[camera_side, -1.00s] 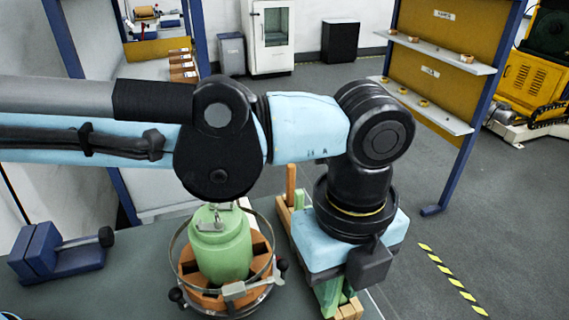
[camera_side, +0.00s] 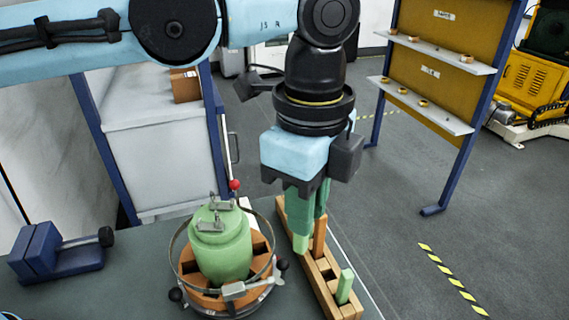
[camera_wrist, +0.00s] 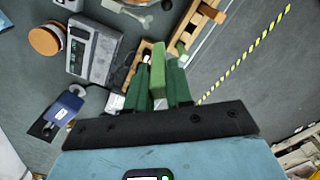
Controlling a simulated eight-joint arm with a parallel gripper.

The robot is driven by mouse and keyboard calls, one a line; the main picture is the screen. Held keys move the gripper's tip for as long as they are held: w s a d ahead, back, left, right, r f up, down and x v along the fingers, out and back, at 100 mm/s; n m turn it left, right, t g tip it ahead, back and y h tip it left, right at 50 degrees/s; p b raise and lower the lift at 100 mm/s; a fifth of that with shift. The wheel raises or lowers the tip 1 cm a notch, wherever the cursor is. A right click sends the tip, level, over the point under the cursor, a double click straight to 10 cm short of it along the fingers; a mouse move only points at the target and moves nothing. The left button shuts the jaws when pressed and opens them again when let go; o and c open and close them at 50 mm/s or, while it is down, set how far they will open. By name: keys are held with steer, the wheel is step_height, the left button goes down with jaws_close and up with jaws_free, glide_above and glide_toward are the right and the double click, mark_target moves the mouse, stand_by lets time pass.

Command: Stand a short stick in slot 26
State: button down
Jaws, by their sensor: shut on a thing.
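My gripper (camera_side: 307,225) is shut on a short light green stick (camera_side: 301,243) that points down from its dark green fingers. The wrist view also shows the stick (camera_wrist: 157,75) between the fingers (camera_wrist: 160,85). The held stick is over or beside the far part of a long wooden slotted rack (camera_side: 325,292); I cannot tell if its lower end touches anything. An orange-brown stick (camera_side: 320,237) stands in the rack just right of it, partly behind my fingers. Another green stick (camera_side: 345,287) stands near the rack's near end. Slot numbers are not readable.
A green jar (camera_side: 222,250) sits in a round orange holder with a metal ring and clamps (camera_side: 240,290), close left of the rack. A blue vise-like block (camera_side: 52,252) is at the far left. The table's right edge runs close beside the rack.

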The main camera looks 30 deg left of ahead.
steer(key=w+a+n, duration=0.5)
steer(key=a+n, duration=0.4)
steer(key=n, duration=0.2)
step_height(320, 180, down, 8)
steer(key=shift+f, duration=0.15)
steer(key=shift+a+f, duration=0.1)
steer(key=shift+f, duration=0.9)
stand_by(1.0)
steer(key=shift+f, duration=0.65)
steer(key=c, duration=0.9)
jaws_free()
steer(key=shift+c, duration=0.2)
